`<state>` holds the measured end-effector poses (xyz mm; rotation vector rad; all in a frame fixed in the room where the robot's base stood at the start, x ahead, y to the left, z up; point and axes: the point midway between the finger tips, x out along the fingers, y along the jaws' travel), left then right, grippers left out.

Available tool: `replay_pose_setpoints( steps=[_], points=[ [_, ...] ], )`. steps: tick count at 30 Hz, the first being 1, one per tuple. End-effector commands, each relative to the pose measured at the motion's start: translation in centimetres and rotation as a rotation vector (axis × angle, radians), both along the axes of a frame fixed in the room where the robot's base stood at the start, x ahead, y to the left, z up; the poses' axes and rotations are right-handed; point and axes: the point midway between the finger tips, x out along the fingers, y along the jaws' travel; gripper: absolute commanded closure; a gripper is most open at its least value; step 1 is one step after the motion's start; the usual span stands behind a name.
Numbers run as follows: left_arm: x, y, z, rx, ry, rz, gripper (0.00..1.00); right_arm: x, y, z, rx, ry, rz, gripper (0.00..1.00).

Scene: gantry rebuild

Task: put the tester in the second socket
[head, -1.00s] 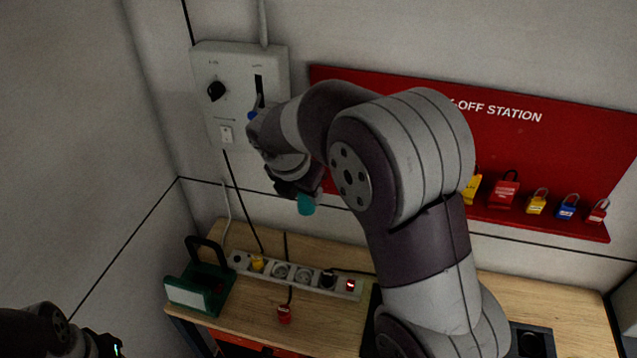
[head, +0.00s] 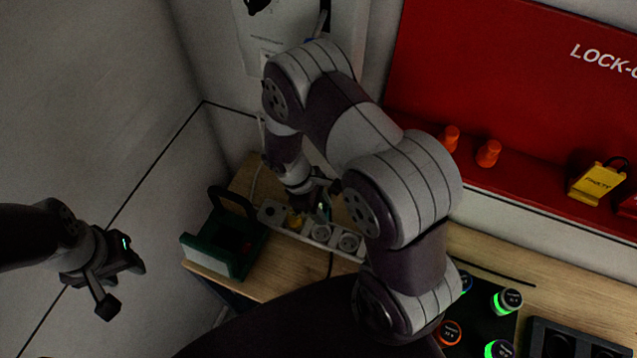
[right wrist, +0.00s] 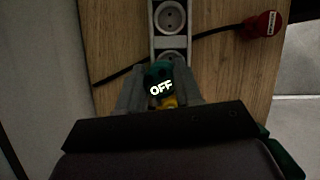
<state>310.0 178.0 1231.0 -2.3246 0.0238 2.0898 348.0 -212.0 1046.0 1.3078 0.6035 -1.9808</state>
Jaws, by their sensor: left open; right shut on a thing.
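The tester (right wrist: 160,80) is a teal body with a lit "OFF" display. My right gripper (right wrist: 160,92) is shut on it. In the head view this gripper (head: 312,190) is low over the grey socket strip (head: 270,213), and only a bit of teal shows there. In the right wrist view the tester overlaps the near edge of a socket (right wrist: 173,57). A yellow plug (right wrist: 168,102) shows just below it. I cannot tell whether the tester touches the strip. Another open socket (right wrist: 170,16) lies further along. My left gripper (head: 122,287) is open and empty at the left.
A green holder (head: 205,257) stands on the wooden bench left of the strip. A red plug (right wrist: 265,23) on a black cable lies beside the strip. A red lock-off board (head: 480,70) is on the wall, with a white wall box (head: 345,45) to its left.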

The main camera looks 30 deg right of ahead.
Motion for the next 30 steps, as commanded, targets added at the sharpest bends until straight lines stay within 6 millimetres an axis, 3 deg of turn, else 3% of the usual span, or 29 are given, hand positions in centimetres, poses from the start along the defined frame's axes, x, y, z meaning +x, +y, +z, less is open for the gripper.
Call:
replay_pose_setpoints(
  steps=[3,8,19,30],
  points=[
    [0.0,0.0,-0.1,0.0,0.001,0.0,0.57,0.1,0.1,-0.1,-0.002,0.003,-0.106,0.96],
    [-0.1,0.0,-0.9,0.0,0.001,0.0,0.57,0.1,0.1,-1.0,-0.002,0.002,-0.137,0.96],
    [-0.1,0.0,-4.9,0.0,0.001,0.0,0.57,0.1,0.1,-5.5,-0.001,0.001,-0.132,0.96],
    [-0.1,0.0,-5.0,0.0,0.001,0.0,0.57,0.1,0.1,-5.8,-0.001,0.001,-0.131,0.96]
  ],
)
